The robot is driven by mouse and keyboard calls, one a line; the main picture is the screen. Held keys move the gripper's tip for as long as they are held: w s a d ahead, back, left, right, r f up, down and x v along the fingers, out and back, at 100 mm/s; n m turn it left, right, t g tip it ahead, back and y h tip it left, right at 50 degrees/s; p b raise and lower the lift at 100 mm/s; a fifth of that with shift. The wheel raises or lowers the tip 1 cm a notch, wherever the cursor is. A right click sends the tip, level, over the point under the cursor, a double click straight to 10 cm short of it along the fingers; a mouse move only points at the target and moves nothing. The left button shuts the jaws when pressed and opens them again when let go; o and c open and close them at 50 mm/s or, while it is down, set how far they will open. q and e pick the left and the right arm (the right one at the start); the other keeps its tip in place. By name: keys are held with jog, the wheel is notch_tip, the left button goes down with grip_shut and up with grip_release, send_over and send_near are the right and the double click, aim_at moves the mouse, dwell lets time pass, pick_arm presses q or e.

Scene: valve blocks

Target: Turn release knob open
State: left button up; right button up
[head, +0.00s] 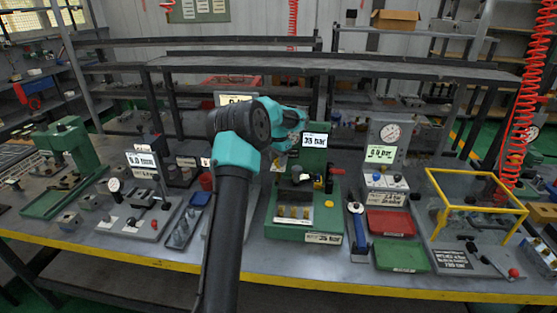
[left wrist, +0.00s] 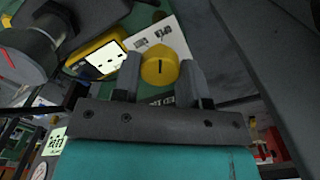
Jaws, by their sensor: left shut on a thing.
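My left gripper (head: 292,125) reaches in front of the green valve block (head: 315,160) with the "35 bar" display. In the left wrist view my left gripper (left wrist: 160,76) has one finger on each side of a round yellow knob (left wrist: 159,66) and is shut on it. The knob's face carries a short dark mark, close to upright in that view. A lit yellow-framed display (left wrist: 104,58) and a white label plate (left wrist: 157,38) are beside it. In the head view the gripper and arm hide the knob. My right gripper is not in view.
A red tray (head: 390,223) and a green tray (head: 401,256) lie right of the green block. A blue-handled tool (head: 357,228) lies between. A yellow frame (head: 475,208) stands far right, near a red coiled hose (head: 513,120). A grey shelf (head: 330,68) runs behind.

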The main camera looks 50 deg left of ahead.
pick_arm(q)
jog(key=shift+m, duration=0.6)
jog(key=o, duration=0.9)
jog(key=shift+r, duration=0.15)
notch_tip(320, 180, up, 17)
jog(key=shift+r, duration=0.1)
dwell(0.5)
